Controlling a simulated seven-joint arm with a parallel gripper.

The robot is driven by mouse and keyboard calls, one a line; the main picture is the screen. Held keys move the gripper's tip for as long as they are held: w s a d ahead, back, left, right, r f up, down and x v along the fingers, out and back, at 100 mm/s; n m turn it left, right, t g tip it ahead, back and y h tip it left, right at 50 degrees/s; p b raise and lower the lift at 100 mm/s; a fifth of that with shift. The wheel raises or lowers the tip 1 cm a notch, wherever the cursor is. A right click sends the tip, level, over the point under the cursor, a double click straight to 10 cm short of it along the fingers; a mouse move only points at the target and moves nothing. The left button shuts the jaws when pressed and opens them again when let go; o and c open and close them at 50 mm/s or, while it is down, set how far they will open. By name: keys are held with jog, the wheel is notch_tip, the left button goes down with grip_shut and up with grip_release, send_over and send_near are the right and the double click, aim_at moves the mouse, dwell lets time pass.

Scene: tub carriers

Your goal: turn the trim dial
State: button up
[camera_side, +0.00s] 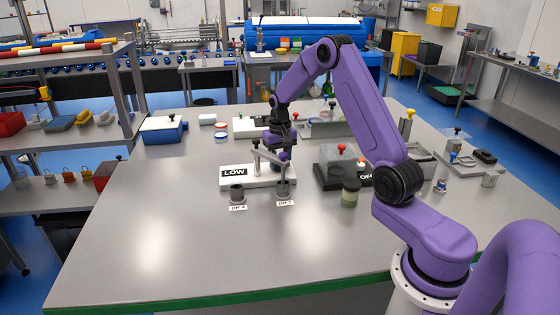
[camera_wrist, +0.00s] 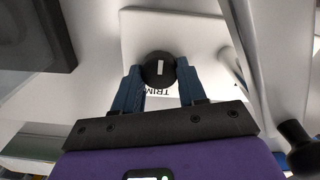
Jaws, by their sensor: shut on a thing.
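The trim dial (camera_wrist: 160,66) is a round black knob with a white pointer mark, on a white plate (camera_wrist: 200,30) with "TRIM" lettering partly covered by my gripper. In the wrist view my gripper (camera_wrist: 160,74) has its two blue fingers closed against opposite sides of the dial. In the side view my gripper (camera_side: 281,149) points down over the middle of the table. I cannot make out the dial in the side view.
A white base with a "LOW" sign (camera_side: 233,172) and a grey stand are close by my gripper. Two grey cups (camera_side: 237,194) (camera_side: 283,188) stand in front. A dark base with a grey block (camera_side: 337,158) is at right.

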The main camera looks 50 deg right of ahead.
jog(key=shift+w+r+n, duration=0.1)
jog(key=shift+n, duration=1.5)
jog(key=o, duration=1.1)
jog(key=shift+c, duration=0.2)
notch_tip(320, 180, up, 17)
jog(key=shift+r, duration=0.2)
